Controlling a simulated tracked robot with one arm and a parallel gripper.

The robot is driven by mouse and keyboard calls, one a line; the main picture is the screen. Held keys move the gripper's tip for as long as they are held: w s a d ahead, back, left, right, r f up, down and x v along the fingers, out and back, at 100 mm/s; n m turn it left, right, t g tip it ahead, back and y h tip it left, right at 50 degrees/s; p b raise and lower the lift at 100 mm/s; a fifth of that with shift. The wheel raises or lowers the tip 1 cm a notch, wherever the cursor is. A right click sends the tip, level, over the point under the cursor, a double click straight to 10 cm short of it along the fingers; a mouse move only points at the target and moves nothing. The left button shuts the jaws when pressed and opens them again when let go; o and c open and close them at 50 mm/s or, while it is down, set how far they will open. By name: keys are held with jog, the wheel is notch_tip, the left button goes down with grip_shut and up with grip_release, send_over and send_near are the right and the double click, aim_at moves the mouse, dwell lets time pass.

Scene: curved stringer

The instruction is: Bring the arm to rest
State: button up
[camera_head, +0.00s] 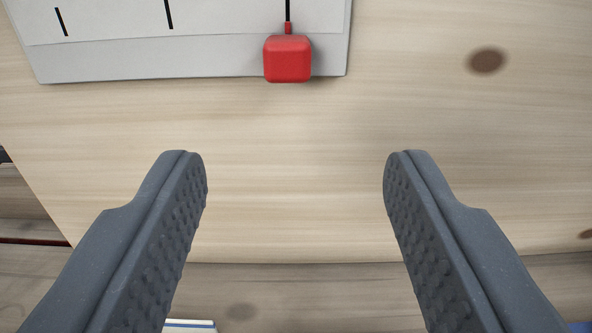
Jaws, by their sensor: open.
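My gripper (295,158) is open and empty, its two dark grey, studded fingers spread wide over the pale wooden surface (420,110). A red block-shaped piece (288,60) with a small red neck and a thin black line above it lies ahead of the fingers, near the top of the view. It overlaps the lower edge of a white panel (110,50) with black marks. The fingers are apart from the red piece and touch nothing that I can see. The rest of my arm is out of view.
The wooden surface ends at a front edge (300,262), with a darker wood surface (300,290) beyond it. The wood between the fingers is clear.

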jog(key=w+d+r+g+y, duration=0.1)
jog(key=w+d+r+y, duration=0.1)
jog(key=r, duration=1)
jog(key=w+d+r+g+y, duration=0.1)
jog(key=d+r+y, duration=0.1)
jog(key=r, duration=0.9)
jog(key=s+d+r+h, duration=0.3)
jog(key=s+d+r, duration=1.1)
jog(key=r, duration=0.4)
jog(key=shift+s+d+g+b, duration=0.25)
jog(key=shift+s+g+b, duration=0.1)
jog(key=shift+b, duration=0.1)
